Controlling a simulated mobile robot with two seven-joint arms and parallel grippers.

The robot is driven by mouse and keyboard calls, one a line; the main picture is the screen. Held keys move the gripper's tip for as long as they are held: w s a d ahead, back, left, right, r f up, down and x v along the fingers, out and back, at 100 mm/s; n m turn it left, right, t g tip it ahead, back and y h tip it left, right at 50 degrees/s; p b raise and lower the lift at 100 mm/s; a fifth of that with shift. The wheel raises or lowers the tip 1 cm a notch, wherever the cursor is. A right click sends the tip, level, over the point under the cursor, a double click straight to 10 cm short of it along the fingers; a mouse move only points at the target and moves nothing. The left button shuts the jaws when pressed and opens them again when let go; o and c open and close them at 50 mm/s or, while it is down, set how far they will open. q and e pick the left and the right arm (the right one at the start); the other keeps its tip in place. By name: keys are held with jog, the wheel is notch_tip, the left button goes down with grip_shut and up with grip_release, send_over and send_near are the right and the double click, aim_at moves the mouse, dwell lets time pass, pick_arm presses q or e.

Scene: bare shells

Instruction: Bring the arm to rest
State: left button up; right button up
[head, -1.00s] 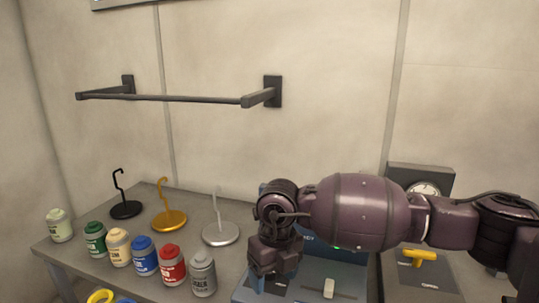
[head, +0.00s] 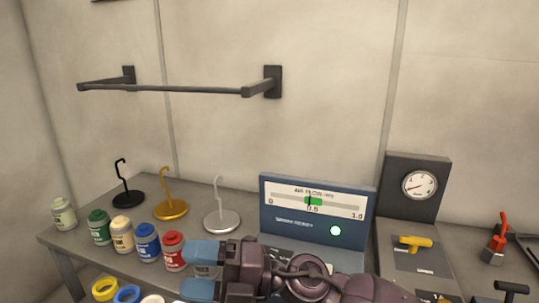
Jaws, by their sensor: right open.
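My right gripper (head: 200,270) is low in the head view, with its arm coming in from the bottom right. Its two blue fingertips point left and stand apart, with nothing seen between them. My left gripper is not in view.
Several paint bottles, such as the red one (head: 173,251), stand left of the gripper. Hook stands in black (head: 127,198), gold (head: 171,209) and silver (head: 222,221) stand behind. A blue display panel (head: 270,225) and a gauge box (head: 414,210) stand right. Coloured rings (head: 105,289) lie in front.

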jog(key=w+d+m+t+h, duration=0.1)
jog(key=w+d+m+t, duration=0.15)
jog(key=m+t, duration=0.35)
jog(key=w+d+r+m+t+h, duration=0.1)
jog(key=w+d+m+t, duration=0.1)
jog(key=d+m+t, duration=0.3)
jog(key=w+d+m+t+h, duration=0.1)
jog(key=w+d+m+t, duration=0.15)
jog(key=m+t, duration=0.4)
jog(key=d+f+m+t+h, duration=0.2)
jog(key=d+f+m+h, duration=0.8)
jog(key=d+m+h, duration=0.35)
jog(key=s+d+f+m+g+h, duration=0.3)
jog(key=s+d+f+g+h, duration=0.25)
jog(key=s+d+f, duration=0.35)
jog(key=s+d+f+m+g, duration=0.1)
jog(key=s+d+f+g, duration=0.3)
jog(key=s, duration=0.3)
jog(key=s+d+f+m+g, duration=0.1)
jog(key=s+d+f+g, duration=0.1)
jog(key=s+f+g, duration=0.45)
jog(key=w+f+t+y, duration=0.1)
jog(key=w+f+t, duration=0.4)
jog(key=f+t, duration=0.3)
jog(key=shift+w+f+n+t+y, duration=0.15)
jog(key=shift+w+n+t+y, duration=0.2)
jog(key=shift+t, duration=0.4)
jog(key=shift+a, duration=0.1)
